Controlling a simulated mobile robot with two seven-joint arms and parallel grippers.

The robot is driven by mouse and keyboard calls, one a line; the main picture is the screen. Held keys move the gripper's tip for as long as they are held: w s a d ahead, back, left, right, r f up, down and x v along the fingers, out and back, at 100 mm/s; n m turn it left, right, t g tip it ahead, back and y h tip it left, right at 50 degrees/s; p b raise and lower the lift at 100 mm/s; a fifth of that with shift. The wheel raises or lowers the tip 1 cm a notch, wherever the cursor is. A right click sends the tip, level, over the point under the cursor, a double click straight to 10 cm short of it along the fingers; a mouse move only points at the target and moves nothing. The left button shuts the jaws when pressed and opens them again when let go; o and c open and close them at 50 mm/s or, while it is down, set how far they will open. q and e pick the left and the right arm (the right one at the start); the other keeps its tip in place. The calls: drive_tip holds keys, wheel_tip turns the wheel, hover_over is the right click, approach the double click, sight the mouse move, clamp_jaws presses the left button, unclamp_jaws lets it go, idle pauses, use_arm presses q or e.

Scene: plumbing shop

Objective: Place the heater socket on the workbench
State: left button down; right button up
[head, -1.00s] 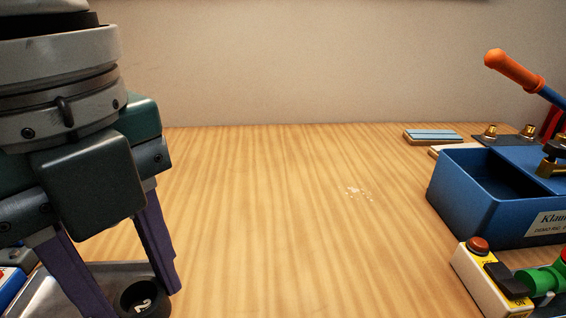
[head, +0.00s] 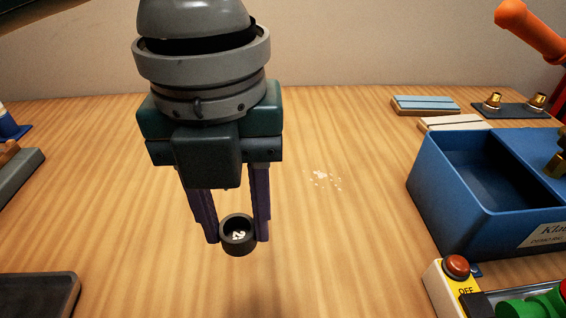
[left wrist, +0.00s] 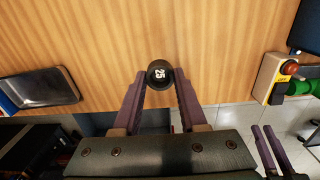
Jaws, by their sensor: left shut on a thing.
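The heater socket (head: 238,244) is a short black cup with a white number inside. My left gripper (head: 236,230) is shut on it, with one purple finger on each side. In the head view it hangs over the middle-left of the wooden workbench (head: 340,250). I cannot tell how high the socket is above the wood. In the left wrist view the socket (left wrist: 159,73) sits between the fingertips, and the number reads 25. Two purple fingers (left wrist: 268,150) at the lower right of that view look like my right gripper, slightly apart.
A blue box (head: 445,215) and a control box with a red button (head: 457,266) stand at the right. A dark-rimmed tray (head: 38,290) lies at the front left. White crumbs (head: 325,178) lie mid-bench. Bare wood surrounds the socket.

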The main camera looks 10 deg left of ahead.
sight(248, 279)
use_arm(q)
wheel_tip(248, 279, down, 8)
drive_tip(key=shift+f+b, duration=0.1)
drive_tip(key=shift+b, duration=0.45)
drive_tip(key=shift+f, duration=0.1)
drive_tip(key=shift+c, duration=2.3)
unclamp_jaws()
